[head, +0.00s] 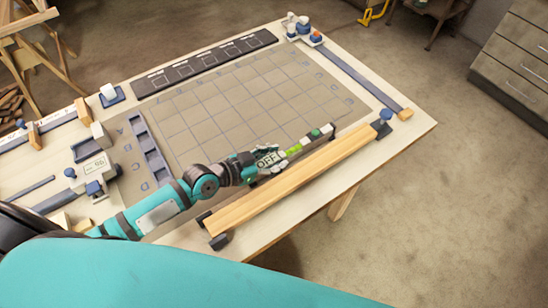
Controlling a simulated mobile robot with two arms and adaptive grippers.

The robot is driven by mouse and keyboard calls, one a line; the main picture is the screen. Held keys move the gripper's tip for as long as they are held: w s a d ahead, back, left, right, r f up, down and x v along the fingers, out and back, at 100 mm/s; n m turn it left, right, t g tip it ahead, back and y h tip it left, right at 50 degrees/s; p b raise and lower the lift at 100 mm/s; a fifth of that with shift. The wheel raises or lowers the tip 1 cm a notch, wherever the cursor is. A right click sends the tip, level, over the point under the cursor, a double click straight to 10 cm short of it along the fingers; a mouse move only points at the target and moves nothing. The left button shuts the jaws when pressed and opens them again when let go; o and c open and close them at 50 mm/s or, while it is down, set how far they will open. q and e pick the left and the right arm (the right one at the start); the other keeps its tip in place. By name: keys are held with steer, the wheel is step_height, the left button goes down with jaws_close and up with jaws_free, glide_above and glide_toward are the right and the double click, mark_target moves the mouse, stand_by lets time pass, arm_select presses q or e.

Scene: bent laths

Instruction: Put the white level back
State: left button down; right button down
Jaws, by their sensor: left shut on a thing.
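My left gripper (277,160) reaches in from the left over the near right part of the gridded mat. It is shut on the near end of a slim white level (305,141) that shows bright green and dark green parts. The level's far end points up and right, just beyond the wooden lath. The gripper hides the near end, and I cannot tell whether the level touches the table. My right gripper is not in view.
A long wooden lath (300,178) lies along the table's near edge between dark end blocks (382,129). The gridded mat (225,110) is largely bare. A blue-grey compartment tray (150,150), a dark marked strip (205,64) and clamp fixtures (92,172) surround it.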

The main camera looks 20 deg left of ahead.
arm_select(q)
steer(key=shift+f, duration=0.15)
steer(key=c, duration=1.2)
jaws_free()
steer(key=shift+o, duration=0.2)
steer(key=shift+r, duration=0.2)
steer(key=shift+s+a, duration=0.2)
steer(key=shift+s, duration=0.1)
steer(key=b+v, duration=0.1)
steer(key=v, duration=0.9)
steer(key=shift+s+a+r, duration=0.35)
steer(key=shift+s+r, duration=0.05)
steer(key=shift+s, duration=0.1)
